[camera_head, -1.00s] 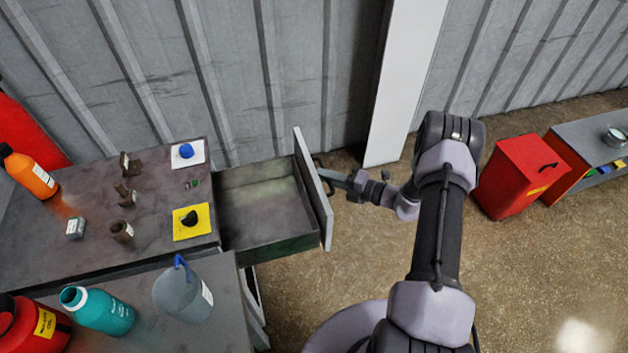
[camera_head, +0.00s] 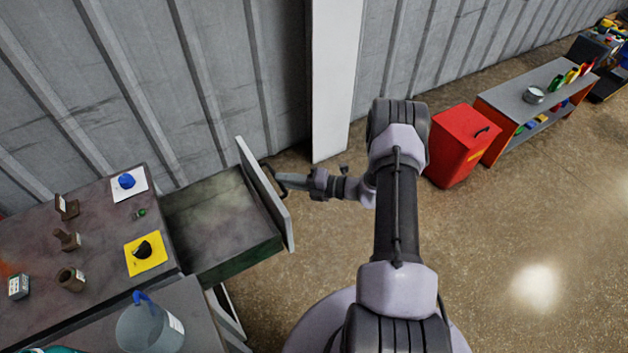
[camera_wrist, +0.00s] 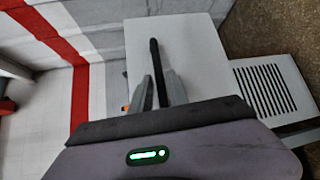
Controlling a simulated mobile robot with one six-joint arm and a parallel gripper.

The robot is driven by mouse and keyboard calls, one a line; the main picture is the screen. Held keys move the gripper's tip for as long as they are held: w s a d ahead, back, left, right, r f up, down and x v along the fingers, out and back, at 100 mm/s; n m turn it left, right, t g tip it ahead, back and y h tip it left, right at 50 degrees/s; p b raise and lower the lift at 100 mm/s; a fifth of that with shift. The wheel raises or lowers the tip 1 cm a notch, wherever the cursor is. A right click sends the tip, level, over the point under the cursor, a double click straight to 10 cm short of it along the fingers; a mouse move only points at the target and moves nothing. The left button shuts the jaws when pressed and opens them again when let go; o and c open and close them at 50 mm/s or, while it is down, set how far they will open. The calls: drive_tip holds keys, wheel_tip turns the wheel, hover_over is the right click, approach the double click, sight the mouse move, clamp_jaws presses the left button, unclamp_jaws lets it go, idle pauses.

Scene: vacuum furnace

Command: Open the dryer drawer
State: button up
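The drawer (camera_head: 215,262) stands pulled well out of the left workbench in the head view. Its inside shows and looks empty. Its pale front panel (camera_head: 266,195) faces right, toward my arm. My gripper (camera_head: 280,181) is at the handle on the outer face of that panel. In the wrist view the dark handle bar (camera_wrist: 154,60) runs between the two fingers of my gripper (camera_wrist: 160,88), which sit close on both sides of it and look shut on it. The exact contact is hard to see.
The workbench (camera_head: 95,235) carries a blue lump on a white card, a black lump on a yellow card (camera_head: 157,262) and small brown parts. A translucent jug (camera_head: 150,330) stands nearer. A red bin (camera_head: 455,150) and a shelf (camera_head: 510,97) stand right. Floor between is open.

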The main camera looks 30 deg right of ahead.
drive_tip(key=p+v, duration=0.2)
drive_tip(key=v, duration=1.2)
drive_tip(key=shift+d+p, duration=0.15)
drive_tip(key=shift+p, duration=0.25)
drive_tip(key=shift+r, duration=0.1)
drive_tip(key=a+r+n+g, duration=0.9)
drive_tip(key=a+r+n, duration=0.5)
drive_tip(key=r+n, duration=0.4)
drive_tip(key=s+a+r+n+t+h, duration=0.1)
drive_tip(key=s+a+r+n+h, duration=0.3)
drive_tip(key=s+r+n, duration=0.3)
drive_tip(key=s+a+r+n+t+h, duration=0.1)
drive_tip(key=s+a+r+n+h, duration=0.4)
drive_tip(key=s+n, duration=0.5)
wheel_tip(320, 180, up, 3)
drive_tip(key=a+n, duration=0.2)
drive_tip(key=n, duration=0.2)
drive_tip(key=shift+a+n+t, duration=0.3)
drive_tip(key=shift+n, duration=0.1)
